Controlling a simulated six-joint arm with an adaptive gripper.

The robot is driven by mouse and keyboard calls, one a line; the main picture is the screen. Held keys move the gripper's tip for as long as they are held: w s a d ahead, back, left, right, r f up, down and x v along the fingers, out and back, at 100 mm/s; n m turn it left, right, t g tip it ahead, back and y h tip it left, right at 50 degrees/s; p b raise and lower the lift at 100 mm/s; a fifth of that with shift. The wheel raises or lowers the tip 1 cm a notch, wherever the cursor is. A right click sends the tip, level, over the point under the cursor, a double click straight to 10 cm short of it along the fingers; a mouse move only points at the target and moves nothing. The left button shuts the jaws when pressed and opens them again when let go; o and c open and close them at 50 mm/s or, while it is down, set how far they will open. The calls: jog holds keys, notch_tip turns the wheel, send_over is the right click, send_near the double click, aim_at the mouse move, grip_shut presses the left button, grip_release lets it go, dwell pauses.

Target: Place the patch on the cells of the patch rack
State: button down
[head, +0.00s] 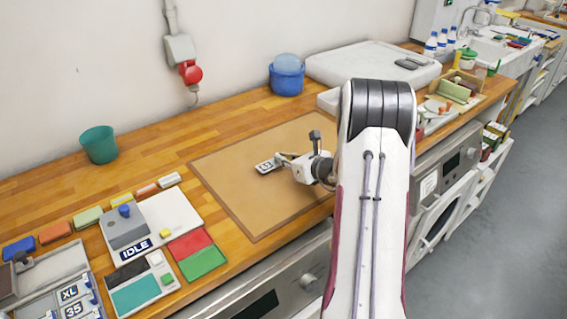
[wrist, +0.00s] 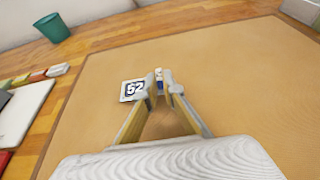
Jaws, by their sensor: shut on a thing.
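A pale patch with a dark blue "52" shows at my fingertips in the head view (head: 268,165) and just left of the fingers in the wrist view (wrist: 132,90). My gripper (head: 283,159) is shut on the patch, over the brown mat; the fingertips also show in the wrist view (wrist: 162,82). A small white and blue part shows between the fingers. I cannot tell whether the patch touches the mat. A grey rack (head: 38,301) at the lower left of the head view bears "XL" and "35" labels and is cut off by the frame; it looks like the patch rack.
The brown mat (head: 225,188) is otherwise clear. Left of it stand a white "IDLE" panel (head: 178,212), red and green pads (head: 204,262) and several coloured blocks (head: 88,217). A teal cup (head: 99,145) and blue tub (head: 286,76) stand behind.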

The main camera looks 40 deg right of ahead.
jog(key=shift+f, duration=0.8)
jog(key=shift+f, duration=0.15)
jog(key=c, duration=2.2)
grip_release()
jog(key=v, duration=1.2)
jog(key=shift+r, duration=0.25)
jog(key=shift+a, duration=0.1)
